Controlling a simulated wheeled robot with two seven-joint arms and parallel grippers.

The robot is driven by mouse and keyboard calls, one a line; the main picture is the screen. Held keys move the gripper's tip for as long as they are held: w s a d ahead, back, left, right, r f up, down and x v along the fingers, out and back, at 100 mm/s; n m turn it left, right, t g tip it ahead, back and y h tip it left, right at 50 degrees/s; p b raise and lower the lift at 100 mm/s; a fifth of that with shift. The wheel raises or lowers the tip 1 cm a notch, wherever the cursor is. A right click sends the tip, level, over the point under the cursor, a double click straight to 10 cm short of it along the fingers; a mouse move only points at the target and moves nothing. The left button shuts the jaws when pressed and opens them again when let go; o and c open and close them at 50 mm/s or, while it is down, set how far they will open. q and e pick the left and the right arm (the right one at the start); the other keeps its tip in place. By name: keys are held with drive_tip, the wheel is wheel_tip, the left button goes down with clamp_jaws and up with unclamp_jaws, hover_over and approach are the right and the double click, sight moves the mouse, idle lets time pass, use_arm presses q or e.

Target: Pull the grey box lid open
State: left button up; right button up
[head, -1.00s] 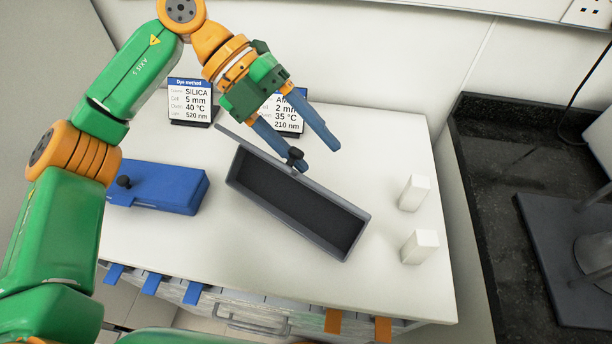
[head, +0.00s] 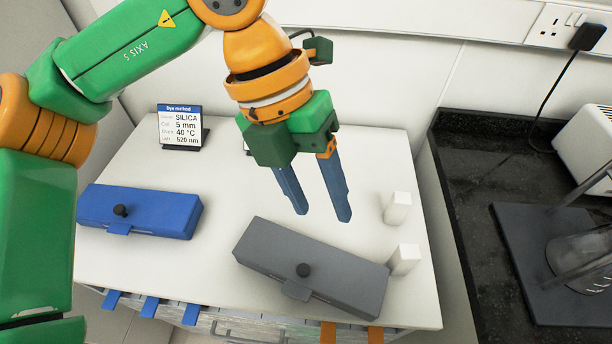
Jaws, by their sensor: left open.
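The grey box (head: 345,283) sits turned at an angle near the front right of the white table. Its grey lid (head: 278,244) is down, covering the box, with a black knob (head: 303,270) on it near the front edge. My left gripper (head: 324,216) is open and empty, its two blue fingers pointing down above the table just behind the box, apart from the knob. My right gripper is not in view.
A closed blue box (head: 150,213) with a black knob stands at the left. Two white blocks (head: 397,208) (head: 404,259) stand to the right. A "Dye method" sign (head: 181,127) stands at the back. A black counter (head: 480,215) lies beyond.

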use_arm(q)
drive_tip(key=f+y, duration=0.1)
drive_tip(key=f+m+t+y+p, duration=0.1)
drive_tip(key=f, duration=0.1)
drive_tip(key=f+m+y+p, duration=0.1)
drive_tip(key=f, duration=0.1)
drive_tip(key=shift+w+f+t, duration=0.2)
drive_tip(key=shift+w+t, duration=0.15)
drive_tip(key=shift+t, duration=0.05)
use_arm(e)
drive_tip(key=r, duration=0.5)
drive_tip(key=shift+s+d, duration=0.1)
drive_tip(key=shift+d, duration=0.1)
use_arm(q)
drive_tip(key=shift+a, duration=0.1)
clamp_jaws()
idle(0.3)
unclamp_jaws()
